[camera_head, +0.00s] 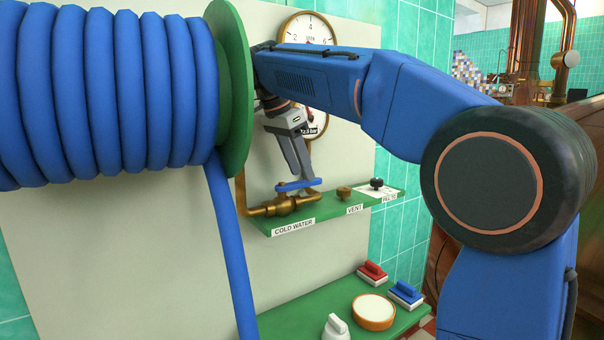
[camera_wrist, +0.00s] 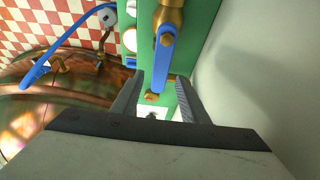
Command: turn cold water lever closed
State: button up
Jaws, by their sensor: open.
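The cold water valve is a brass fitting (camera_head: 280,206) on a green shelf, above the label COLD WATER. Its blue lever (camera_head: 292,186) lies roughly along the brass pipe. My gripper (camera_head: 303,176) points down from above, with its fingers just over the lever in the head view. In the wrist view my gripper (camera_wrist: 160,78) is open, and the free end of the blue lever (camera_wrist: 163,62) shows in the gap between the fingers. I cannot tell whether either finger touches it. The lever's pivot and the brass pipe (camera_wrist: 169,14) show at the top of the wrist view.
A brass vent knob (camera_head: 344,193) and a black knob (camera_head: 376,183) stand right of the valve. A hose reel (camera_head: 236,90) with blue hose is close on the left. Pressure gauges (camera_head: 306,28) are on the panel behind. A lower green shelf (camera_head: 290,320) holds brushes and a round dish.

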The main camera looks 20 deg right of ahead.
jog(key=shift+x, duration=1)
grip_shut()
